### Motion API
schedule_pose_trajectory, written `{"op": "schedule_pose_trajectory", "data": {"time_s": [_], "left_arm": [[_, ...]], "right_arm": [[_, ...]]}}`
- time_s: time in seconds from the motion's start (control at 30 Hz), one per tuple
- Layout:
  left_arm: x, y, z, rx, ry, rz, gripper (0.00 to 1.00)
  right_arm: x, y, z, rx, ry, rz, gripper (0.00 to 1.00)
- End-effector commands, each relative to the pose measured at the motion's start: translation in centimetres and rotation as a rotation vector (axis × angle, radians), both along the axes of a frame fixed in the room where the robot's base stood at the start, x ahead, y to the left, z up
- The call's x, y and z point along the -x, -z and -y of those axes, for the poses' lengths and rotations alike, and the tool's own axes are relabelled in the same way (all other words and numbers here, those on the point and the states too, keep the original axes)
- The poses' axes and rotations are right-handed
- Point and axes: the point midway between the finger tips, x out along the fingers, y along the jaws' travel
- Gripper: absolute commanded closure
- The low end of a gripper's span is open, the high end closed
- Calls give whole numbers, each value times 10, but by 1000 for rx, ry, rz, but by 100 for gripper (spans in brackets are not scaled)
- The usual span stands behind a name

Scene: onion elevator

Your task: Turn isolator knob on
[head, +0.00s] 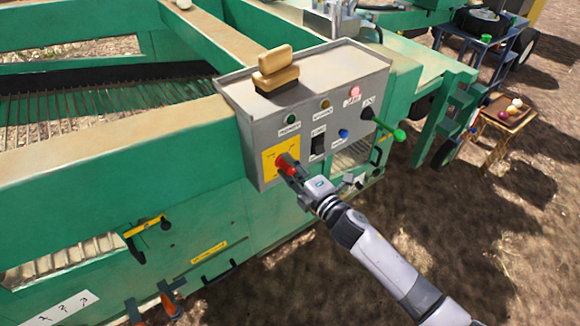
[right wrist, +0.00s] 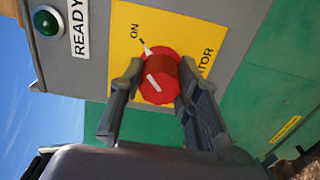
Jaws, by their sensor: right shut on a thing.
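The red isolator knob (head: 283,165) sits on a yellow plate (head: 268,152) at the lower left of the grey control box's front. In the right wrist view the knob (right wrist: 157,88) shows a white line on its face, and a white pointer at its rim lies by the tick beside the word ON on the yellow plate (right wrist: 126,22). My right gripper (head: 290,172) is shut on the knob, with one finger on each side of it in the right wrist view (right wrist: 158,92). My left gripper is not in view.
The grey control box (head: 330,75) carries several lamps, a black rocker switch (head: 317,145), a blue button (head: 343,134) and a green-tipped lever (head: 399,135). Wooden brushes or blocks (head: 276,68) lie on top. Green machine beams surround it. Open soil (head: 480,240) lies at the right.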

Motion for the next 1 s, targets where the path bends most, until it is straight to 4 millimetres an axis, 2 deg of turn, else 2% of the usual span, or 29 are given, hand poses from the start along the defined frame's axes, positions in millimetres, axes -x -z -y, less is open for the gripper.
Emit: {"op": "schedule_pose_trajectory", "data": {"time_s": [0.07, 0.1, 0.37, 0.77, 1.0], "left_arm": [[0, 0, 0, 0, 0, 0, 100], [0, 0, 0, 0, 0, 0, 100], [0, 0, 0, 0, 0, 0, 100], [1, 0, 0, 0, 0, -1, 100], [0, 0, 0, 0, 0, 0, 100]], "right_arm": [[0, 1, 0, -1, 1, -3, 97], [0, 1, 0, -1, 1, -3, 67], [0, 0, 0, 0, 0, -1, 50], [6, 0, 4, 0, 0, 0, 50], [42, 2, 31, 2, -1, -2, 50]]}}
